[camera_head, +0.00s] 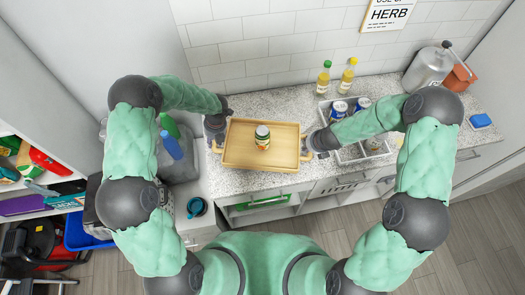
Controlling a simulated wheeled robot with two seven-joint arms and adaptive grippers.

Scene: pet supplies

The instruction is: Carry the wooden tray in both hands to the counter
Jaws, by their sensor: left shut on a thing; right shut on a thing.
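The wooden tray (240,158) is level between my two grippers, over the front part of the speckled counter (284,105). A small jar with a green and orange label (262,137) stands upright near the tray's middle. My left gripper (216,143) is shut on the tray's left end. My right gripper (306,148) is shut on the tray's right end. The fingertips are small and partly hidden by the wrists. I cannot tell whether the tray's underside touches the counter.
A metal rack (350,154) holding blue cans (338,110) stands right of the tray, partly behind my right arm. Two bottles (323,78) stand behind it. A grey canister (427,70) and a blue sponge (480,121) are further right. A teal mug (196,207) is at lower left.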

